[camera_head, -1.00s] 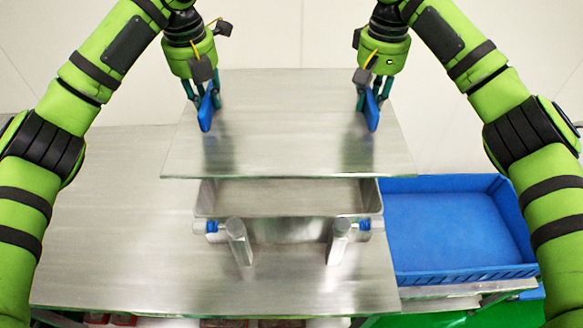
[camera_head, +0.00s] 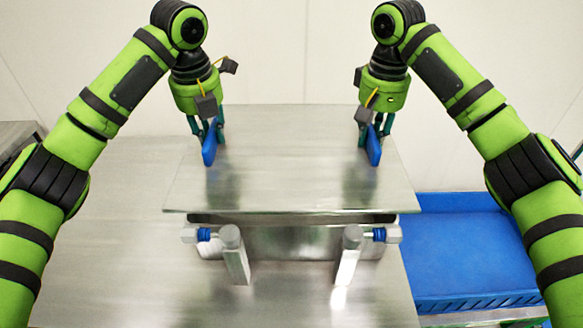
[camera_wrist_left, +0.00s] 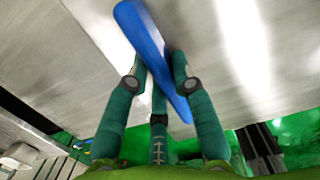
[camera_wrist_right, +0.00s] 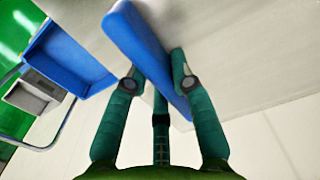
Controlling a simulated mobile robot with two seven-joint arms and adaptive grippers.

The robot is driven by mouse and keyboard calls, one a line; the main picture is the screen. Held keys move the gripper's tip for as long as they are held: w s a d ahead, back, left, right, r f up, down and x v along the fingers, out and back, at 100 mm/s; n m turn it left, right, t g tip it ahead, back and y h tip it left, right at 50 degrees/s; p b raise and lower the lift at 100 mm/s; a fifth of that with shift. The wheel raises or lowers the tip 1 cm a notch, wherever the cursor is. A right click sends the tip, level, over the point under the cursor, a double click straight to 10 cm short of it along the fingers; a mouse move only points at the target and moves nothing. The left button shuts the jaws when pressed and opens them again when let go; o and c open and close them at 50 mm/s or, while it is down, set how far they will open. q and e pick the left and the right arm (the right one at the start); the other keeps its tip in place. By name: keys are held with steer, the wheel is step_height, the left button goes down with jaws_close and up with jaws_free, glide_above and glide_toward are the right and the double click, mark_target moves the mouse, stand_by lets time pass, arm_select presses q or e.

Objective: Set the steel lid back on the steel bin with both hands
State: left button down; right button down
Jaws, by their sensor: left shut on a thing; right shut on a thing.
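The steel lid (camera_head: 290,165) is a flat plate with a blue handle at each side, held level over the steel bin (camera_head: 290,242). It covers most of the bin's opening in the head view; a narrow dark strip shows under its front edge. I cannot tell whether lid and bin touch. My left gripper (camera_head: 209,140) is shut on the left blue handle (camera_wrist_left: 150,50), and my right gripper (camera_head: 374,140) is shut on the right blue handle (camera_wrist_right: 145,50). The bin's rear is hidden under the lid.
The bin stands on a steel table (camera_head: 110,260). Two metal posts (camera_head: 235,255) (camera_head: 348,255) with blue-collared fittings stand at its front. A blue crate (camera_head: 465,250) sits to the right, lower than the lid. The table's left part is clear.

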arm_select(q)
steer(key=shift+a+f, duration=0.1)
arm_select(e)
steer(key=shift+d+f, duration=0.1)
